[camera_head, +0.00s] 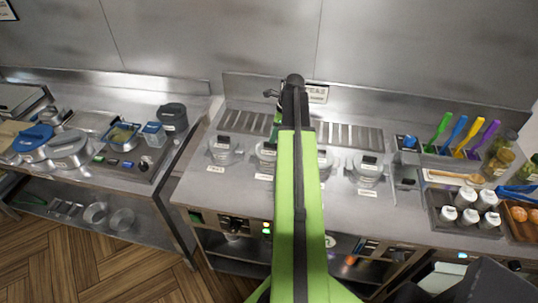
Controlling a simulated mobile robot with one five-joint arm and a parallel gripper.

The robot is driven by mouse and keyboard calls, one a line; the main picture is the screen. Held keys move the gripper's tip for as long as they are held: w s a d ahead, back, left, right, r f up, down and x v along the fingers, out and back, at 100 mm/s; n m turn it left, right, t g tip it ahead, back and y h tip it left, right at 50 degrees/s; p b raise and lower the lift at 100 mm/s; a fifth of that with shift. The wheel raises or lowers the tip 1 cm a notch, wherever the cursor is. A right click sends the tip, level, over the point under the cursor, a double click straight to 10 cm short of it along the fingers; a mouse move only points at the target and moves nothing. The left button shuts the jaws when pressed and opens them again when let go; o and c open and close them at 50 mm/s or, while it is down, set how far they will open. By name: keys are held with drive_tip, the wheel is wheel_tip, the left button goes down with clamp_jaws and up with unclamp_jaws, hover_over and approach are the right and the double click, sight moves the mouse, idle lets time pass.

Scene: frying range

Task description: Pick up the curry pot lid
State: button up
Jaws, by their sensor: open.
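My green arm reaches up the middle of the picture over the range. My gripper (274,96) is at its dark far end, in front of the back wall, partly hidden by the arm. It is open, and I see nothing held in it. On the left counter are a round metal lid-like piece (69,147) and a blue-topped round pot (36,136). I cannot tell which, if either, is the curry pot lid. Both are far to the left of my gripper and lower in the picture.
Several labelled clear containers (367,169) line the middle counter. Coloured utensils (461,135), jars and white shakers (468,217) crowd the right. Wooden floor (60,265) is open at lower left.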

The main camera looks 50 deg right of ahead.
sight(270, 148)
drive_tip(key=b+x, duration=0.4)
drive_tip(key=x, duration=0.1)
drive_tip(key=shift+s+f, duration=0.1)
drive_tip(key=shift+f, duration=0.05)
drive_tip(key=shift+r, duration=0.2)
clamp_jaws()
